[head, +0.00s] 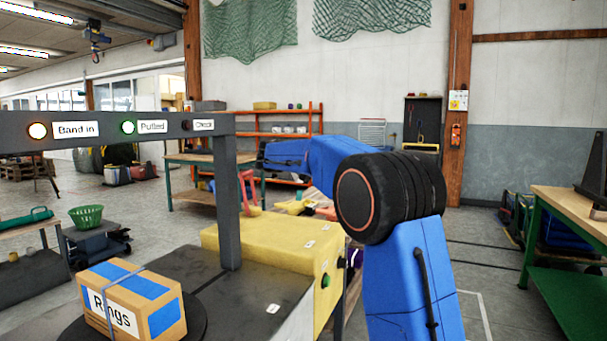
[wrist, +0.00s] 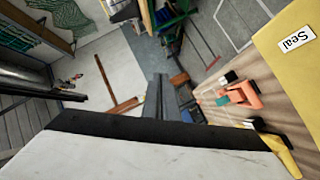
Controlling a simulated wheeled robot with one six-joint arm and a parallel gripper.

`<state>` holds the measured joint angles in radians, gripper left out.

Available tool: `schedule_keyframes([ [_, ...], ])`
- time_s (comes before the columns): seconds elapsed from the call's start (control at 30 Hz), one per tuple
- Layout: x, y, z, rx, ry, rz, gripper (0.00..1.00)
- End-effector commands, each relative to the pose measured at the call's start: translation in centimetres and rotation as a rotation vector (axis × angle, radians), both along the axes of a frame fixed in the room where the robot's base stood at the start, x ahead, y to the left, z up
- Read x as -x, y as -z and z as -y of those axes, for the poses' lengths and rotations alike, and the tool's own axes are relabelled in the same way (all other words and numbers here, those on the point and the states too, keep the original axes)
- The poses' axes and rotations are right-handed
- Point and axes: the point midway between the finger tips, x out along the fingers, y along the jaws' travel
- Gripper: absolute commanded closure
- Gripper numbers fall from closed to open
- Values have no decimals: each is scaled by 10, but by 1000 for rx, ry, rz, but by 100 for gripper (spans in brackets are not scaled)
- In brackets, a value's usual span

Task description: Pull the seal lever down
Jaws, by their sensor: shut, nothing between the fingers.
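The yellow housing (head: 260,240) stands at the end of the dark machine top, with a green button (head: 326,281) on its side. In the wrist view, a label reading "Seal" (wrist: 296,38) is on a yellow surface at the upper right. I cannot clearly make out the seal lever; a small dark knob (head: 342,236) shows beside the housing, partly behind my blue arm.
A strapped cardboard box marked "Rings" (head: 157,317) sits on a round dark plate at the left. Orange (wrist: 240,96) and yellow tools lie on a wooden bench.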

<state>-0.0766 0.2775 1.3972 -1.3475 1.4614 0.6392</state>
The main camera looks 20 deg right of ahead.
Motion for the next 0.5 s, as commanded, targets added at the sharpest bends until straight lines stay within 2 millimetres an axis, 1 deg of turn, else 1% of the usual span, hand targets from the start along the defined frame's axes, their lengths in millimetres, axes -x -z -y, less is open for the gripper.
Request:
schedule_keyframes([
  [0.03,18,2,1,-35,-10,-15,100],
  [0.27,99,35,-7,-229,-82,-105,100],
  [0.3,113,42,-10,-262,-95,-119,100],
  [0.47,171,71,-23,-394,-154,-163,100],
  [0.5,186,79,-27,-426,-168,-173,100],
])
